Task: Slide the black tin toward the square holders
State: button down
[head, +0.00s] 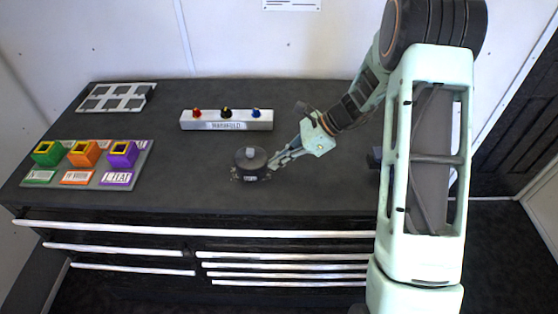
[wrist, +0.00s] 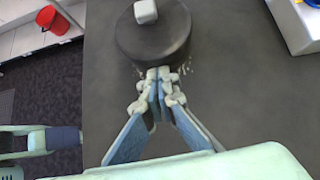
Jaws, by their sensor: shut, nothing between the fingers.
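The black tin (head: 249,164) is a low round can with a pale square knob on its lid. It stands on the dark worktop near the front edge, and in the wrist view the tin (wrist: 153,38) fills the top middle. My gripper (head: 272,163) is shut and empty at the tin's right side. In the wrist view the closed fingertips (wrist: 158,75) are at the tin's near side and look to be touching it. The square holders, green (head: 47,154), orange (head: 84,154) and purple (head: 122,155), stand on a grey board (head: 146,160) at the left.
A white manifold block (head: 227,120) with red, black and blue knobs stands behind the tin. A grey rack with square openings (head: 117,97) lies at the back left. The worktop (head: 190,170) between tin and holders is clear. A red bucket (wrist: 52,20) is on the floor.

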jog(key=a+b, duration=0.1)
jog(key=a, duration=1.9)
jog(key=shift+s+a, duration=0.1)
jog(key=shift+s, duration=0.1)
